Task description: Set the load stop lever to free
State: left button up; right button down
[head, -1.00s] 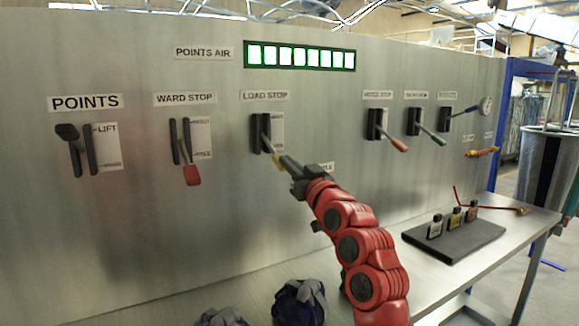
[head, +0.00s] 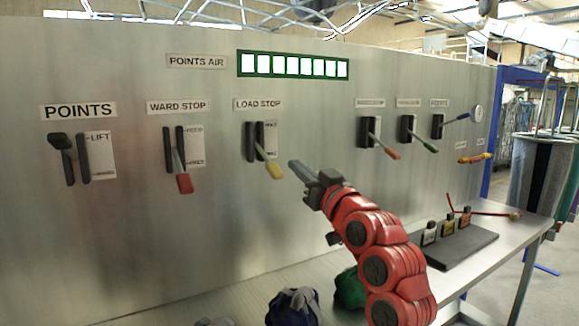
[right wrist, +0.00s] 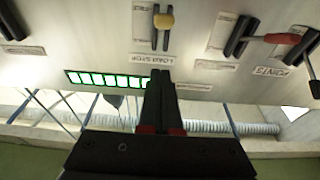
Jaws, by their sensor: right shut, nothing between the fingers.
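The load stop lever (head: 268,160) has a yellow handle and sits in a black slotted bracket under the LOAD STOP label (head: 258,104). Its handle points down and outward, at the lower marking of its scale plate. The yellow handle (right wrist: 163,20) also shows at the top of the right wrist view. My right gripper (head: 294,165) is shut and empty, just right of the yellow handle and apart from it. In the right wrist view its closed fingers (right wrist: 158,85) are below the lever. My left gripper is not in view.
The red-handled ward stop lever (head: 182,175) and the black points lever (head: 63,150) are to the left. A dark tray (head: 470,247) with small tagged items and cloth bags (head: 294,305) are on the bench.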

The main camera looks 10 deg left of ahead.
jog(key=shift+r+v, duration=0.2)
jog(key=shift+v, duration=1.95)
